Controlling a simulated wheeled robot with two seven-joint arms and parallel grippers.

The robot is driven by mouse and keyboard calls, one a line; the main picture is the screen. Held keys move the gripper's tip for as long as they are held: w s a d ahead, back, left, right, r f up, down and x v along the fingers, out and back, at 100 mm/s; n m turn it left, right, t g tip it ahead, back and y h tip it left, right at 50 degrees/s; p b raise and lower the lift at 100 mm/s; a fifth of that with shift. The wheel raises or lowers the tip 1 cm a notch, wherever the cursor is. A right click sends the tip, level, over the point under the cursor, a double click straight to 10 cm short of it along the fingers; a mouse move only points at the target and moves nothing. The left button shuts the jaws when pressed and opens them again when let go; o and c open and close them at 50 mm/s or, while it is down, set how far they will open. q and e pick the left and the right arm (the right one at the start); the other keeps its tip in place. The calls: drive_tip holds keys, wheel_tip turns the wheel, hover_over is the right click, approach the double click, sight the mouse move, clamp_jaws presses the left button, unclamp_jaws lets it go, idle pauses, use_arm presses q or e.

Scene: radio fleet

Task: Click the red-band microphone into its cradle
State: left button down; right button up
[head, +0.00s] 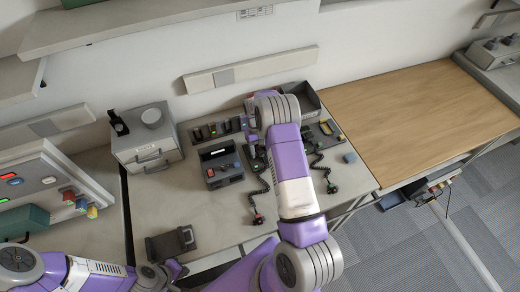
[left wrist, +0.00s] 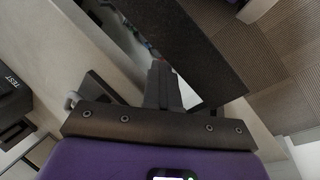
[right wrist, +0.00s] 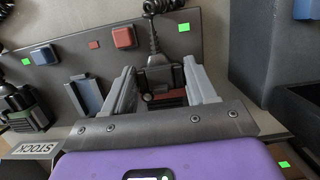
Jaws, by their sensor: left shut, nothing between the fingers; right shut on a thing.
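In the right wrist view my right gripper (right wrist: 165,82) is shut on the dark red-band microphone (right wrist: 160,75), with a finger on each side. Its red band (right wrist: 173,97) shows between the fingers, and its coiled cord runs up. A blue-grey clip-like holder (right wrist: 86,96) is on the grey panel to the left; I cannot tell which cradle belongs to the red band. In the head view my own arm hides the right gripper and the microphone. My left gripper (left wrist: 162,88) is shut and empty; in the head view it is low at the left front of the table.
In the right wrist view, a green-band microphone (right wrist: 27,108) stands at the left, and a red block (right wrist: 123,37) and a blue block (right wrist: 43,53) are on the panel. In the head view, coiled cords and handsets cover the table's right part; the wooden tabletop (head: 420,110) is clear.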

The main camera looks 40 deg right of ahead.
drive_tip(key=shift+d+f, duration=0.1)
drive_tip(key=shift+f, duration=0.05)
drive_tip(key=o, duration=1.1)
drive_tip(key=shift+w, duration=0.1)
use_arm(q)
drive_tip(key=shift+f, duration=0.4)
drive_tip(key=shift+r, duration=0.1)
